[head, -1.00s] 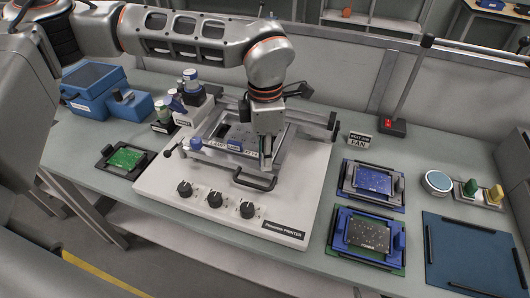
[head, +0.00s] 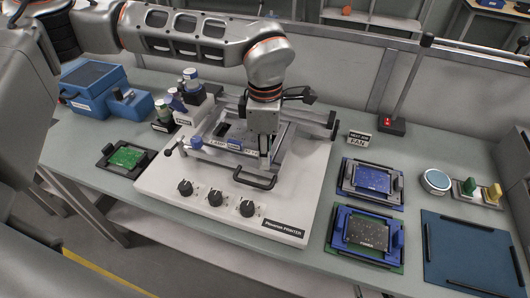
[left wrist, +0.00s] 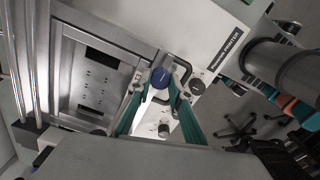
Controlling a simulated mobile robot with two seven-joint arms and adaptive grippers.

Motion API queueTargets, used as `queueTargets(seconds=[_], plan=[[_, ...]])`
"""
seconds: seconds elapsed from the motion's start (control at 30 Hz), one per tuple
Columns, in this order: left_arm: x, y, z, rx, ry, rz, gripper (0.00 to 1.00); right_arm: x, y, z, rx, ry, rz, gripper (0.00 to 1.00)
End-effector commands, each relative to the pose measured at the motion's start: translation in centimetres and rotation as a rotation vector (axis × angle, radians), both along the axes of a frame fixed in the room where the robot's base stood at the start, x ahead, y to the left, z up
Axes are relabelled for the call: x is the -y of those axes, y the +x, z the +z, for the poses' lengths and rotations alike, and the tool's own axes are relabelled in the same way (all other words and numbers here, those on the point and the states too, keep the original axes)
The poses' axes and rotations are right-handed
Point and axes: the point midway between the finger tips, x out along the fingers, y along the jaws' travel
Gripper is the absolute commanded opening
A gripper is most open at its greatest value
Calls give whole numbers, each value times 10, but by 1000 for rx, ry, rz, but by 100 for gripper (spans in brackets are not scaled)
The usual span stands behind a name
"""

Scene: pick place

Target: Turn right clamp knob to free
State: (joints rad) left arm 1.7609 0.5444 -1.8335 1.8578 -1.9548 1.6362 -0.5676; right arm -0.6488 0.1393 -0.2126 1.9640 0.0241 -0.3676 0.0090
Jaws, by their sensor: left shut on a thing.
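The solder-paste printer (head: 170,185) is a white base with a grey metal frame, a dark handle (head: 255,180) and several black knobs at its front. A blue clamp knob (head: 197,143) shows at the frame's left front corner. My left gripper (head: 265,158) points down at the frame's right front corner and hides the right clamp knob in the head view. In the left wrist view the blue right clamp knob (left wrist: 160,78) sits between the teal fingertips of my left gripper (left wrist: 162,92), which is shut on it. My right gripper is in neither view.
A green board (head: 126,157) lies in a black holder to the left. Bottles (head: 190,82) and a blue box (head: 93,85) stand behind it. Two board fixtures (head: 372,180), a round tin (head: 437,181) and a blue mat (head: 470,250) are to the right.

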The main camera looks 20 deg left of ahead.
Motion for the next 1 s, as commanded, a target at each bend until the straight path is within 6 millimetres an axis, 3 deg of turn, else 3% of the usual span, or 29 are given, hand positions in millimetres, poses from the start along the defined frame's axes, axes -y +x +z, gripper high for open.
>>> queueTargets(seconds=[0.03,0.1,0.53,1.0], plan=[[1,1,1,5,-2,-1,25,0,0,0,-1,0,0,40],[1,1,1,5,-2,-1,37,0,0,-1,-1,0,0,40],[0,1,8,3,0,1,37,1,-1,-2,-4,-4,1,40],[0,1,94,5,-1,1,37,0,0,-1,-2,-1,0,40]])
